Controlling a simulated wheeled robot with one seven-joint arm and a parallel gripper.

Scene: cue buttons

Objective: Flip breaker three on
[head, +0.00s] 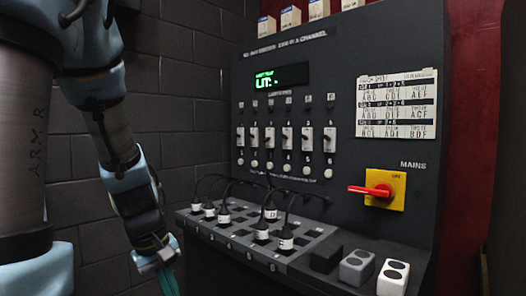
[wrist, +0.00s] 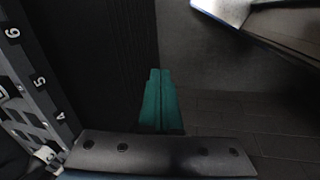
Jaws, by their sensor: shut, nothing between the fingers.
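A row of white breaker switches (head: 287,138) runs across the dark upright panel in the head view. Breaker three (head: 270,137), counted from the left, is in the middle of the row; its lever position is too small to tell. My gripper (head: 170,282) is at the bottom left of the head view, left of the panel and well below the breakers, apart from them. Its teal fingers (wrist: 160,98) are shut together and empty in the wrist view. The breakers are not clearly visible in the wrist view.
A sloped plug board (head: 215,240) with several black plugs and looping cables juts out below the breakers. A red mains handle (head: 370,191) sits on a yellow plate (head: 396,181) at right. A green display (head: 281,77) and white chart (head: 397,104) are above.

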